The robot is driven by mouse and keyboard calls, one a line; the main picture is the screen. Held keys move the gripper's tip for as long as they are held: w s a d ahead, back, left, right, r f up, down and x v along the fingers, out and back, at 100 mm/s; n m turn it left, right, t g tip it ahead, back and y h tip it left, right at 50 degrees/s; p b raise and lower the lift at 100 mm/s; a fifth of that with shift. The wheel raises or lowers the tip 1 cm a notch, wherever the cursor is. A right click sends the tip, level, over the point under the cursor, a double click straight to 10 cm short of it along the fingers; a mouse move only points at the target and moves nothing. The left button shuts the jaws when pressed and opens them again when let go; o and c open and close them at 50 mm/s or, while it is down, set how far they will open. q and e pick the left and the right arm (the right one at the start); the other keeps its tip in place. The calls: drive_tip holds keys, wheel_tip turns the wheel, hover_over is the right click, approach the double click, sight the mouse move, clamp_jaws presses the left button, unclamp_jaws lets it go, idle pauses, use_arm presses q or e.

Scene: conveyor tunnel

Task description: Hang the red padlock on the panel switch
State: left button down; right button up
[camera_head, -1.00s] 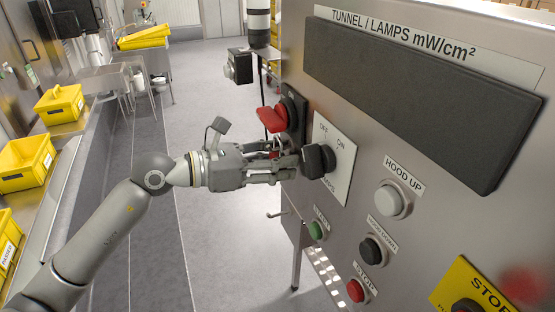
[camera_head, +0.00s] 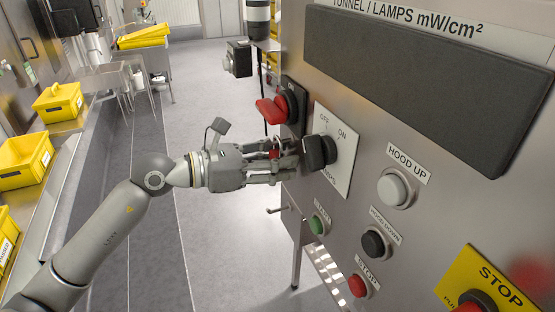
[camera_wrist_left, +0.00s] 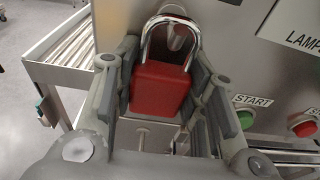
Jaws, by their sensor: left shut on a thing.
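A red padlock (camera_wrist_left: 160,88) with a silver shackle sits between the fingers of my left gripper (camera_wrist_left: 165,95) in the left wrist view, shackle up. In the head view only a small red part of the padlock (camera_head: 274,154) shows between the fingers of my left gripper (camera_head: 280,163). A switch with a red handle (camera_head: 270,110) on a black plate is on the panel, above the gripper and apart from it. A black rotary switch (camera_head: 320,152) marked OFF and ON is close to the fingertips; whether they touch is unclear. My right gripper is out of view.
The steel panel carries a dark display (camera_head: 420,85), a white HOOD UP button (camera_head: 394,188), a green button (camera_head: 318,224), a black button (camera_head: 375,243) and red buttons. Yellow bins (camera_head: 58,103) stand at left. The floor behind the gripper is clear.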

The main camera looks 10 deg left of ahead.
use_arm(q)
drive_tip(key=c, duration=0.8)
unclamp_jaws()
drive_tip(key=v, duration=1.2)
